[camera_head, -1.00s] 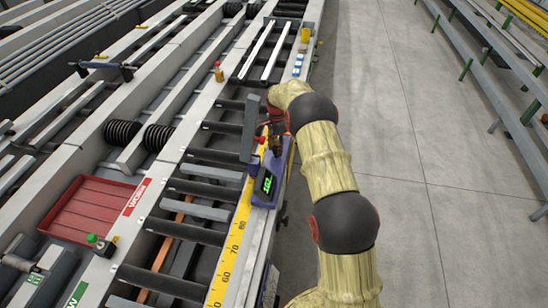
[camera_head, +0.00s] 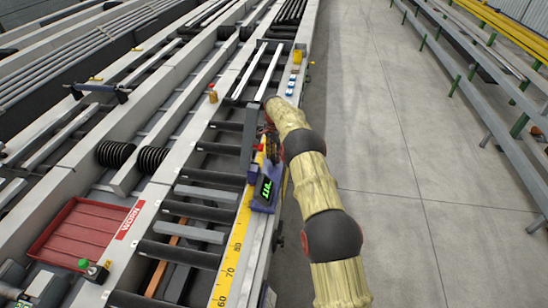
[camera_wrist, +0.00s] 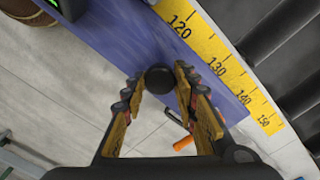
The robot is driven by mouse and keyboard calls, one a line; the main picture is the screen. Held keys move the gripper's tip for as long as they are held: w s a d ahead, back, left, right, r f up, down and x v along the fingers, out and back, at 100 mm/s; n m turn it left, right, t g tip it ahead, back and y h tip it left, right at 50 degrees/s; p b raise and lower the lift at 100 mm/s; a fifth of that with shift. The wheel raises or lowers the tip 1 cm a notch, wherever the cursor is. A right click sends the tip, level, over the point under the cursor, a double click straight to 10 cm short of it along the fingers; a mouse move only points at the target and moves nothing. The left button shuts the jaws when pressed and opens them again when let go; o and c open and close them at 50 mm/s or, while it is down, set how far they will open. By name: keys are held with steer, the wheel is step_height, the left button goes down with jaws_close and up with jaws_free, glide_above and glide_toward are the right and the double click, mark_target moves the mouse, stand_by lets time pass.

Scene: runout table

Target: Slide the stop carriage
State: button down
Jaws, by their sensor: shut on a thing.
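The stop carriage (camera_head: 262,203) is a blue-purple body with a lit green display and a grey upright plate (camera_head: 249,135). It sits on the rail along the yellow scale (camera_head: 232,262), beyond the 80 mark. In the wrist view its blue plate (camera_wrist: 95,50) lies beside the scale (camera_wrist: 215,62), which reads 120 to 150 there. My gripper (camera_wrist: 158,76) is shut on the round black knob (camera_wrist: 160,80) of the carriage, one finger on each side. In the head view the fingers are mostly hidden by my arm and the carriage.
Black rollers (camera_head: 198,211) fill the table left of the rail. A red tray (camera_head: 82,232) and a green button (camera_head: 84,263) are at the left. A yellow block (camera_head: 297,57) and blue-white buttons (camera_head: 291,84) sit farther up the right edge.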

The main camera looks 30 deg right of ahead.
steer(key=shift+r, duration=0.1)
steer(key=c, duration=1.5)
jaws_free()
steer(key=shift+o, duration=0.6)
step_height(320, 180, up, 12)
